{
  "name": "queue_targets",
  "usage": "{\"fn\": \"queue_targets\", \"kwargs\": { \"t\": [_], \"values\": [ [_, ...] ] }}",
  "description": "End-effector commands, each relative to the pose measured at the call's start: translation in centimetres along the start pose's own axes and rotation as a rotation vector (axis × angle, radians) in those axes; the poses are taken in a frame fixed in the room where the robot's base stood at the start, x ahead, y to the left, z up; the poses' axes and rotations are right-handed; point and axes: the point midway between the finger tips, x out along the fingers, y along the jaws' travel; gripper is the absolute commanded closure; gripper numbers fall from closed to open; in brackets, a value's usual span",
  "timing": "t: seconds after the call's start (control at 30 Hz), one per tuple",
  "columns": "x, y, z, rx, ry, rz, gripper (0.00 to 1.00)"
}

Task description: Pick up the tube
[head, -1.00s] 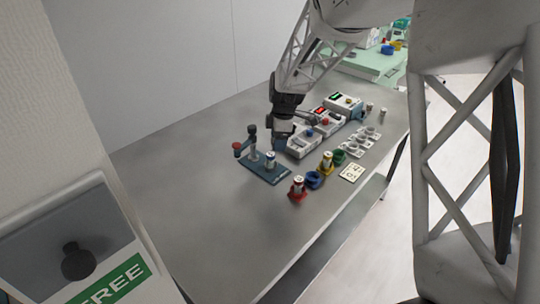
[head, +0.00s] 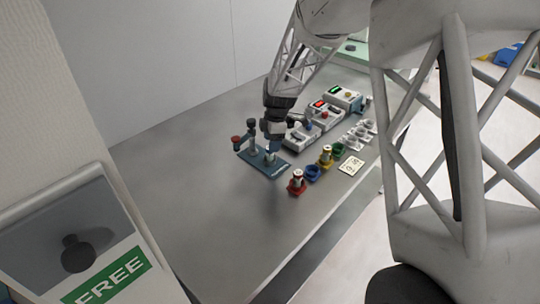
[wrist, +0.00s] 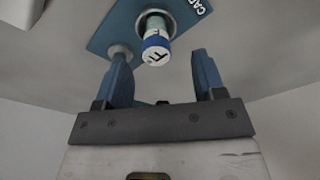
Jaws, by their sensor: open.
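A tube (wrist: 155,48) with a white top marked with a black letter and a blue band stands on a blue plate (wrist: 120,30) in the wrist view. In the head view the tube (head: 270,157) shows only partly under my gripper, on the blue stand (head: 276,170). My gripper (wrist: 160,56) is open and empty. Its two blue fingers point toward the tube, one on each side in the picture, with the tube's top near the fingertips. In the head view my gripper (head: 272,146) is just above the tube. I cannot tell whether the fingers touch it.
Right of the stand are a red holder (head: 297,188) and a yellow holder (head: 325,163) with white-topped items, a blue ring (head: 312,173), a green ring (head: 338,149) and a marked card (head: 351,166). Several white devices (head: 325,117) stand behind. The table's left part is clear.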

Motion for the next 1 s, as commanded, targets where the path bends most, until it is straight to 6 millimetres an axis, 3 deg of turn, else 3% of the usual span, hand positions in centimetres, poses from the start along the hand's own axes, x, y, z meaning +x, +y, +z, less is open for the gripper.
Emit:
{"fn": "queue_targets", "kwargs": {
  "t": [0.53,1.0],
  "values": [
    [1.0,0.1,0.0,0.000,0.000,0.000,0.36],
    [5.4,0.4,-0.1,0.000,-0.001,0.000,0.36]
  ]
}}
